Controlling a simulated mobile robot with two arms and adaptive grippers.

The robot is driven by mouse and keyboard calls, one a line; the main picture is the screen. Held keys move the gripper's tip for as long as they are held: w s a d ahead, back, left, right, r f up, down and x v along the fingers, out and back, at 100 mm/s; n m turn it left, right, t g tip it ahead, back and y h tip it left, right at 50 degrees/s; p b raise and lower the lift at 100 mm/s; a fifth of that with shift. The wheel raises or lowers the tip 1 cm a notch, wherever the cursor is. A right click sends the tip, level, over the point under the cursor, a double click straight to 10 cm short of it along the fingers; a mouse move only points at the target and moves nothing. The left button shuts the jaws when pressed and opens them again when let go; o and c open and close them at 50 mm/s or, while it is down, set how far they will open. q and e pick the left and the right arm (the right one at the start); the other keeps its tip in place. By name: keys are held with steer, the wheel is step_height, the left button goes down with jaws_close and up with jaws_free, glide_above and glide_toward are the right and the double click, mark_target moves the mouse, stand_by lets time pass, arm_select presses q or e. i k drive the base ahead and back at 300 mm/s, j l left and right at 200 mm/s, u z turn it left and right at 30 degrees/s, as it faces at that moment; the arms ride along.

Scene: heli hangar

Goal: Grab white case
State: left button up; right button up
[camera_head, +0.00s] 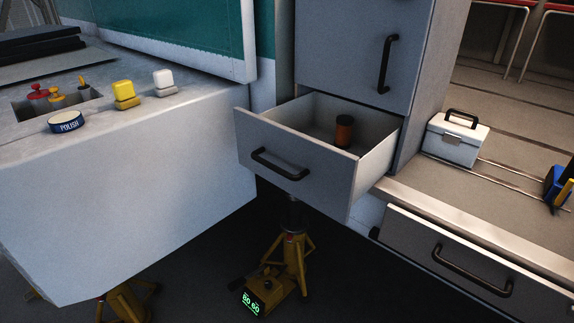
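The white case (455,140) is a small box with a dark handle on top and a grey latch on its front. It stands upright and closed on the grey counter (520,205) at the right, just right of the tall drawer cabinet. Neither my left nor my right gripper is in view. Nothing touches the case from above, and its front and lid are unobstructed.
An open drawer (300,165) holding an orange-brown spool (344,131) juts out left of the case. A blue holder with tools (557,185) stands at the right edge. A yellow stand (291,262) with a green display is on the floor. A white workbench (130,180) fills the left.

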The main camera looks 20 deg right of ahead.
mark_target(459, 141)
steer(key=k+l+z, duration=0.1)
steer(key=z, duration=1.65)
steer(key=j, duration=0.2)
